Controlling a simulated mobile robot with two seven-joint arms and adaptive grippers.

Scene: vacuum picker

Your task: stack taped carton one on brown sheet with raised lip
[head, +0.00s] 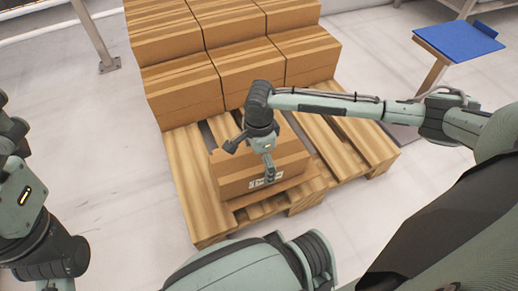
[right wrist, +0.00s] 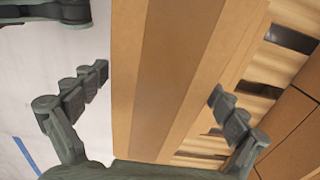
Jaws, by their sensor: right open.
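A brown carton (head: 258,180) with a tape stripe and a white printed label sits at the front of the pallet. A thin brown sheet (head: 300,188) shows along its front bottom edge; the rest of the sheet is hidden, and I cannot make out its lip. My right gripper (head: 252,160) is over the carton, open, its fingers spread to either side. In the right wrist view the taped carton (right wrist: 165,85) runs between the open fingers. My left gripper (head: 14,135) is cut off at the left edge, and its jaw state is unclear.
Several stacked cartons (head: 180,90) fill the back of the wooden pallet (head: 190,185). A blue board (head: 458,38) on a stand is at the upper right. A metal post (head: 93,35) stands at the upper left. The floor left of the pallet is clear.

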